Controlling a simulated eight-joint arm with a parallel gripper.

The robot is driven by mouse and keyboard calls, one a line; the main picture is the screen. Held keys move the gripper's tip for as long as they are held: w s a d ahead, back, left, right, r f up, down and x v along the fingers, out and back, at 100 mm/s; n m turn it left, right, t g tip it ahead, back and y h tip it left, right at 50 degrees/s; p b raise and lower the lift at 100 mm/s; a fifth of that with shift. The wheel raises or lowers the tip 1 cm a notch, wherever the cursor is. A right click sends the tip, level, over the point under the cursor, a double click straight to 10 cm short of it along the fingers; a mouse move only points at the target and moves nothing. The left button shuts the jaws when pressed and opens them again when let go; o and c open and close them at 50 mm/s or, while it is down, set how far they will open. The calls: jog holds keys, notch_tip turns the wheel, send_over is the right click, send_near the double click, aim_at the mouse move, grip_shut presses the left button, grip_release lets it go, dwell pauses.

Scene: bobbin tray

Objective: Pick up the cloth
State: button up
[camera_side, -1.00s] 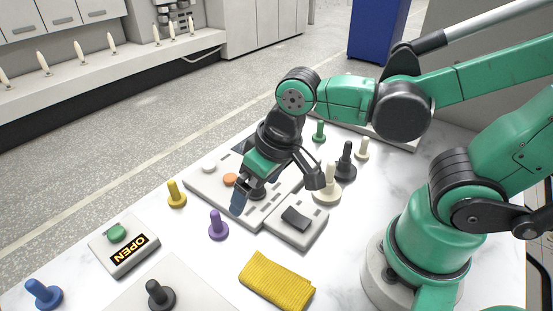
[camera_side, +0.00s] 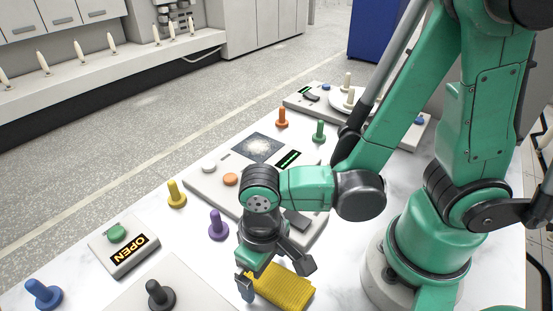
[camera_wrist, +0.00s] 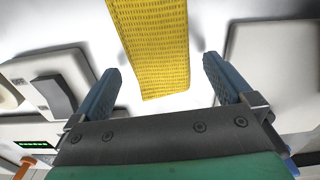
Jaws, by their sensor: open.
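The yellow ribbed cloth (camera_side: 287,290) lies flat on the white marbled table near the front edge of the side view, partly hidden by my gripper. My gripper (camera_side: 272,277) is open and empty, pointing down just over the cloth. In the wrist view the cloth (camera_wrist: 155,45) runs from the top edge down between the two blue fingers of my gripper (camera_wrist: 160,75). Clear gaps show on both sides of it there, so neither finger appears to touch it. The exact height of the fingertips above the table is hard to tell.
A purple bobbin (camera_side: 218,226) stands left of my gripper, and a black bobbin (camera_side: 160,295) stands on a pale plate. A box with a black rocker switch (camera_side: 297,220) is just behind my wrist. An OPEN button box (camera_side: 124,246) is at left.

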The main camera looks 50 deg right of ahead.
jog(key=shift+f, duration=0.35)
jog(key=c, duration=1.2)
jog(key=shift+r, duration=0.2)
notch_tip(320, 180, up, 20)
jog(key=shift+f, duration=0.25)
